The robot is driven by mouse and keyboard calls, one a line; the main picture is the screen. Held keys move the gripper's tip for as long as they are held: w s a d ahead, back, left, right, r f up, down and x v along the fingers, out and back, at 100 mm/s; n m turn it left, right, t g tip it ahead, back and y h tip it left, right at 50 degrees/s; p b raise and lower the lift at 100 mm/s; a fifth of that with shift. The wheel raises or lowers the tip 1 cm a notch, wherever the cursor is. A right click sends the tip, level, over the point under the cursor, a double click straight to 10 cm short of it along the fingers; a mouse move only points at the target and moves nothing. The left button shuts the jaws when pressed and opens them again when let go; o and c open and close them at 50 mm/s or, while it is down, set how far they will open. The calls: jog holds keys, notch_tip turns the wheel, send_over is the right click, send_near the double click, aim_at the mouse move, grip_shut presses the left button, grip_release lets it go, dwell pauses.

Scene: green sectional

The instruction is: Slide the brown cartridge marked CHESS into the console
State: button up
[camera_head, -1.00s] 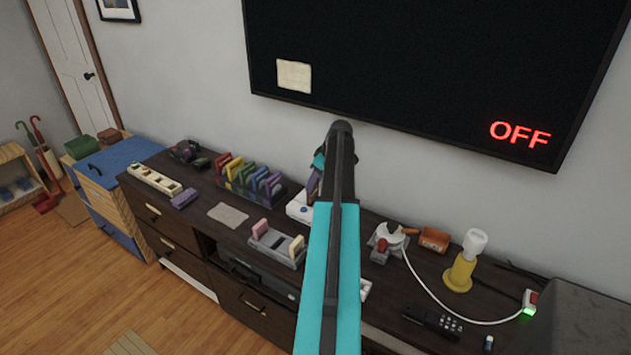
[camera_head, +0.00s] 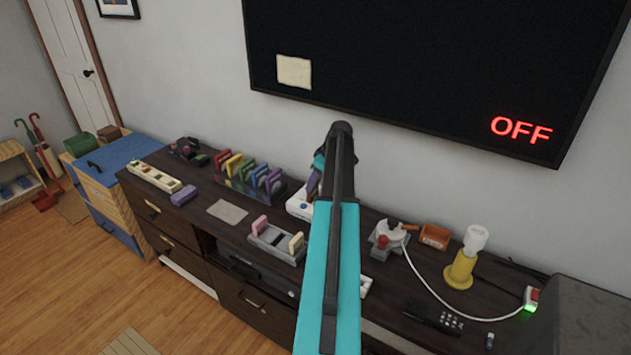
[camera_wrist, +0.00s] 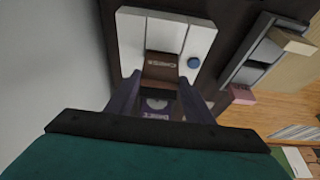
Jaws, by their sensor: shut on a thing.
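The white console (camera_wrist: 200,42) with a blue button lies ahead of my fingertips in the wrist view. In the head view the console (camera_head: 297,207) is partly behind my arm. The brown cartridge marked CHESS (camera_wrist: 160,68) is between my fingertips, over the middle of the console. My gripper (camera_wrist: 160,77) is shut on it. I cannot tell how deep it sits in the console. A purple cartridge with a round picture (camera_wrist: 157,106) shows through the gap between my fingers; its lettering is hard to read. My arm hides the cartridge in the head view.
A rack of coloured cartridges (camera_head: 248,178) stands left of the console. A grey holder (camera_head: 274,243) with pink and cream pieces is in front. A joystick (camera_head: 382,243), a yellow lamp (camera_head: 460,270) and a cable are to the right. The TV (camera_head: 430,70) reads OFF.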

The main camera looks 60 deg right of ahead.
jog(key=shift+f+b, duration=0.7)
jog(key=shift+f, duration=0.7)
jog(key=o, duration=1.4)
jog(key=shift+r, duration=0.1)
jog(key=shift+b+v, duration=1.55)
jog(key=shift+v, duration=5.3)
jog(key=shift+r, duration=0.1)
